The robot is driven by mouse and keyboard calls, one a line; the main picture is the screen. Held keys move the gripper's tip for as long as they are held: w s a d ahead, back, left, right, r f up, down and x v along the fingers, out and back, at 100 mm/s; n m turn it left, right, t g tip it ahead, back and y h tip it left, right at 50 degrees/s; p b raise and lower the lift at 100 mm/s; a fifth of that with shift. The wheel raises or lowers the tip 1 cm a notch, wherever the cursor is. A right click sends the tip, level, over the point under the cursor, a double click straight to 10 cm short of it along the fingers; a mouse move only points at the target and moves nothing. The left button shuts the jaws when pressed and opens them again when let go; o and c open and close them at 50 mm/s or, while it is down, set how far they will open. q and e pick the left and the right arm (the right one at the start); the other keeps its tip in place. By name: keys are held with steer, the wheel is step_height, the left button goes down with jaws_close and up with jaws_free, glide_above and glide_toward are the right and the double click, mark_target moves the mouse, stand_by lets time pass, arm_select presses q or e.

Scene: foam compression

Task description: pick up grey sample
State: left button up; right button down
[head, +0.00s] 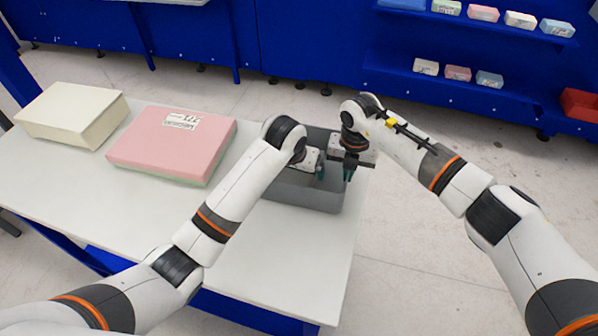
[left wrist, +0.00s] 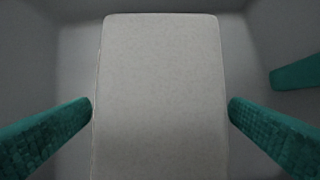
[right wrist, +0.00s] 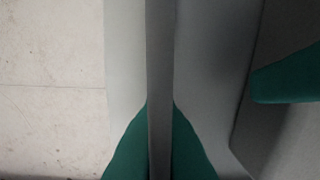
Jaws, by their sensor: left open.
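The grey sample (left wrist: 160,95) is a light grey speckled block lying inside the grey bin (head: 305,195). It shows in the left wrist view; in the head view I cannot make it out. My left gripper (head: 319,172) is open inside the bin, with one green finger on each side of the sample, close to its side faces. My right gripper (head: 349,172) is at the bin's right wall. In the right wrist view its green fingers (right wrist: 160,140) are closed on the thin bin wall (right wrist: 160,60), one on each side.
A pink foam block (head: 165,150) with a label and a cream foam block (head: 70,115) lie on the white table (head: 290,270) left of the bin. Shelves at the back hold several small foam samples (head: 458,73). A red bin (head: 580,104) stands far right.

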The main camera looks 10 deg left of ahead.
arm_select(q)
steer(key=shift+x, duration=1.15)
steer(key=c, duration=0.9)
steer(key=shift+r, duration=0.15)
step_height(320, 180, up, 10)
steer(key=shift+f, duration=0.1)
arm_select(e)
steer(key=c, duration=1.6)
jaws_free()
steer(key=shift+o, duration=0.2)
steer(key=shift+r, duration=0.15)
